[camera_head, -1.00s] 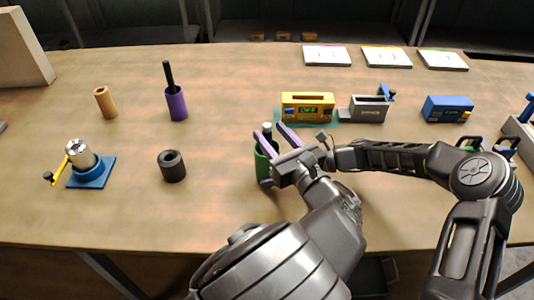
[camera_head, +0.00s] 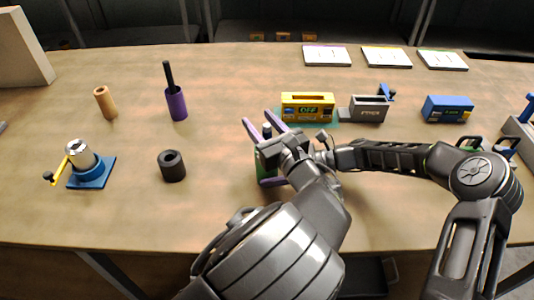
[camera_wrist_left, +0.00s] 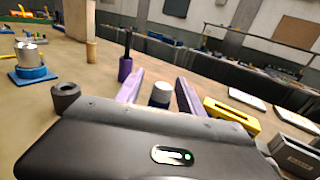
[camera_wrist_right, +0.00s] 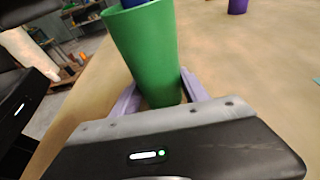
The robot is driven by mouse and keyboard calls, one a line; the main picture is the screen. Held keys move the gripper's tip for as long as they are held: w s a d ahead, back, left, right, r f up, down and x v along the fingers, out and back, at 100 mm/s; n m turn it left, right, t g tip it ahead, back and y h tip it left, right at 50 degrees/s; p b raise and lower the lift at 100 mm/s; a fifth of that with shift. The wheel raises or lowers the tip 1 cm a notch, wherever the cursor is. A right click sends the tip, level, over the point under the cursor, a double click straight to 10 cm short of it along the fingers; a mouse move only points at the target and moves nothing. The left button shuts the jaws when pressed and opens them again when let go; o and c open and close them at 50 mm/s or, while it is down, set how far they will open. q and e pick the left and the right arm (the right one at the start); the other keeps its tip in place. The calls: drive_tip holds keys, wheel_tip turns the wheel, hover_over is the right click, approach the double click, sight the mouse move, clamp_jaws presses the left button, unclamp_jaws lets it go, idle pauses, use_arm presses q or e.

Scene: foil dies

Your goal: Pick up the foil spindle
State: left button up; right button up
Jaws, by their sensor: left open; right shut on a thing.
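A green cylinder (camera_head: 262,166) stands upright on the table. A thin piece with a dark blue end (camera_head: 267,130), seemingly the foil spindle, sticks up from it. The left wrist view shows its pale and dark blue top (camera_wrist_left: 161,93) between the fingers. My left gripper (camera_head: 261,121) is open, with purple fingers on either side of that top and a visible gap. My right gripper (camera_wrist_right: 155,92) is shut on the green cylinder, low down near the table; in the head view it is mostly hidden behind my left gripper.
A black ring (camera_head: 172,166), a purple cylinder with a black rod (camera_head: 177,103), a tan cylinder (camera_head: 105,102) and a blue-based fixture (camera_head: 91,172) stand to the left. A yellow box (camera_head: 307,107), a grey box (camera_head: 368,109) and a blue box (camera_head: 447,109) stand behind and right.

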use_arm(q)
drive_tip(key=shift+c, duration=0.3)
clamp_jaws()
idle(0.4)
idle(0.9)
